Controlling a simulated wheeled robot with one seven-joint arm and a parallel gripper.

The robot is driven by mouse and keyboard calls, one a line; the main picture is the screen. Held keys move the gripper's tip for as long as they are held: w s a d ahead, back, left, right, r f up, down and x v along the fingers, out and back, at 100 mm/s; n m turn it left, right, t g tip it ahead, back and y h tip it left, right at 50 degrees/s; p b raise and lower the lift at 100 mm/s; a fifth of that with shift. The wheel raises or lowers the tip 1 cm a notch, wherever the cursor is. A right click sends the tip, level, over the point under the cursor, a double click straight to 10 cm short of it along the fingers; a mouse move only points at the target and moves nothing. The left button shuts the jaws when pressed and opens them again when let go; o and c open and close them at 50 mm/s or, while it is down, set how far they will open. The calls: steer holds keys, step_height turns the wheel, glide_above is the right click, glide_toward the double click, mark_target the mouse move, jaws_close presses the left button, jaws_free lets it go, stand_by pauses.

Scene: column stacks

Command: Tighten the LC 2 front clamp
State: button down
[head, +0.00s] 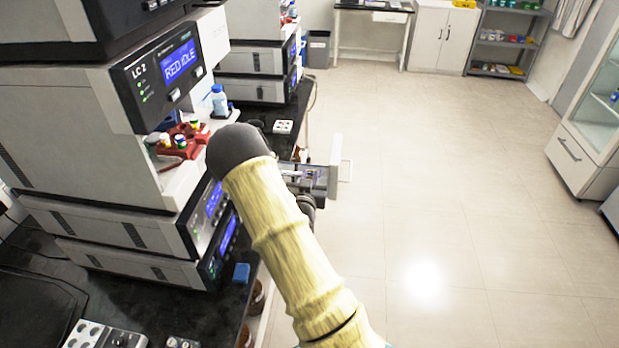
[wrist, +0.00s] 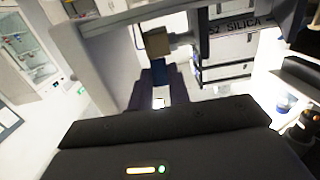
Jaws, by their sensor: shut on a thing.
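The LC 2 instrument (head: 150,75) stands in a stack at left in the head view, its screen reading "RED IDLE". I cannot make out its front clamp. In the wrist view my gripper (wrist: 160,88) is shut on a narrow blue piece (wrist: 160,73), apparently a tool. A tan block (wrist: 157,41) shows just beyond the blue piece; I cannot tell whether they are joined.
Grey bars (wrist: 88,80) frame the left and top of the wrist view. Drawers marked "SILICA" (wrist: 232,45) are beyond at right. Coloured-cap vials (head: 180,140) and a blue bottle (head: 219,100) stand by the stack. The floor (head: 450,200) at right is clear.

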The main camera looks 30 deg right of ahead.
steer(key=r+g+y+p, duration=0.1)
steer(key=p, duration=0.1)
steer(key=w+r+g+y+p, duration=0.1)
steer(key=g+p, duration=0.1)
steer(key=shift+w+d, duration=0.1)
steer(key=shift+d, duration=0.3)
steer(key=shift+w+d+g+y+p, duration=0.2)
steer(key=shift+g+y+p, duration=0.2)
steer(key=shift+g+p, duration=0.15)
steer(key=shift+w+d+g+y+p, duration=0.1)
steer(key=shift+w+g+y+p, duration=0.1)
steer(key=shift+g+y+p, duration=0.35)
steer(key=c, duration=1.3)
jaws_free()
steer(key=shift+a, duration=0.1)
steer(key=b+v, duration=0.2)
steer(key=v, duration=1.5)
steer(key=shift+a+r, duration=0.15)
steer(key=shift+r, duration=0.05)
